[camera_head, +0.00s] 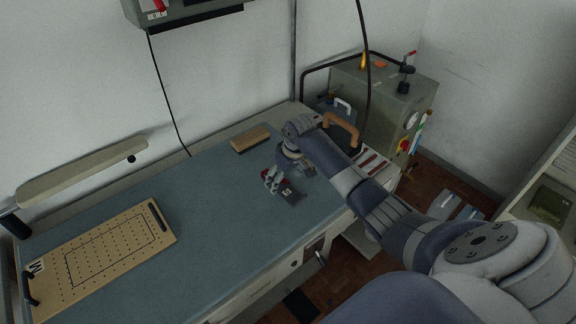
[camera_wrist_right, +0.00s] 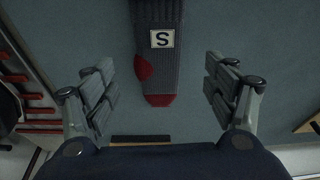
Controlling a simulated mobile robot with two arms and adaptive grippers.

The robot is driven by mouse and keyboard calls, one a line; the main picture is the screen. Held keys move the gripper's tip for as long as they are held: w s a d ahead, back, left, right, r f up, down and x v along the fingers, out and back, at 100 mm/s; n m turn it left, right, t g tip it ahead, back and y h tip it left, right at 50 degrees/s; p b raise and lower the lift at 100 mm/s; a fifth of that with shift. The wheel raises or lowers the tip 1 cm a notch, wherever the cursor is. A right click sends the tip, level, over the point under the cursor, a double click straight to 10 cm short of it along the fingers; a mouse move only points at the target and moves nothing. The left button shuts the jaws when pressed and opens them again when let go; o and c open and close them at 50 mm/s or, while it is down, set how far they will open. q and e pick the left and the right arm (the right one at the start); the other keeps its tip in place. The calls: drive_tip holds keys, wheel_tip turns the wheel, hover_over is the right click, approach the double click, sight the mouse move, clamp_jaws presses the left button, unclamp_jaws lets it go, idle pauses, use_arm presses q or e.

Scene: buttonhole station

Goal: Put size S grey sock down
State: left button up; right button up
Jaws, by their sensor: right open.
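The grey sock (camera_head: 290,195) lies on the blue-grey worktop (camera_head: 215,215), near its front right edge. In the right wrist view the sock (camera_wrist_right: 157,70) is flat, with a red heel, a red toe and a white patch marked S. Its upper end is cut off by the top of that view. My right gripper (camera_head: 271,180) is just above the worktop at the sock. In its wrist view the fingers (camera_wrist_right: 160,75) are spread, one on each side of the sock, with visible gaps. My left gripper is in neither view.
A perforated board (camera_head: 110,247) marked M lies at the left of the worktop. A wooden block (camera_head: 250,139) is at the back. The middle worktop is clear.

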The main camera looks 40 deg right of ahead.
drive_tip(key=b+v, duration=0.1)
drive_tip(key=v, duration=0.8)
drive_tip(key=shift+r, duration=0.3)
drive_tip(key=shift+a, duration=0.1)
